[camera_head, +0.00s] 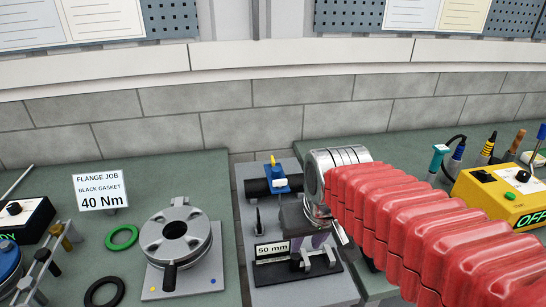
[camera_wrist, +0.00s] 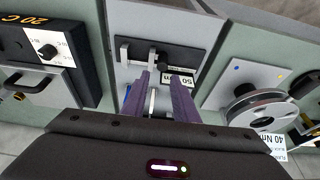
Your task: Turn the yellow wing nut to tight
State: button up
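The yellow wing nut (camera_head: 273,160) stands on top of a blue clamp (camera_head: 278,178) around a black horizontal pipe (camera_head: 258,188), in the middle of the head view. Its tightness cannot be told. A white piece sits on the clamp's front. I cannot make out the wing nut in the wrist view. My gripper (camera_wrist: 160,75) is right of and nearer than the clamp, low over the 50 mm stand (camera_head: 272,251). Its two purple-grey fingers are apart, and I see nothing held between them. In the head view my arm and gripper body partly hide the fingers.
A grey flange (camera_head: 180,232) and green (camera_head: 122,237) and black (camera_head: 104,292) rings lie on the left bench, near a 40 Nm sign (camera_head: 102,198). A yellow box (camera_head: 500,190) and upright tools are at right. A brick wall stands behind.

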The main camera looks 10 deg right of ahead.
send_near(273, 159)
jog(key=s, duration=0.7)
jog(key=w+r, duration=0.4)
jog(key=shift+w+r+t, duration=0.3)
jog(key=shift+r, duration=0.05)
jog(key=shift+a+f, duration=0.1)
jog(key=x, duration=1.3)
jog(key=shift+w+f, duration=0.15)
jog(key=shift+f, duration=0.1)
jog(key=shift+c, duration=0.2)
grip_shut()
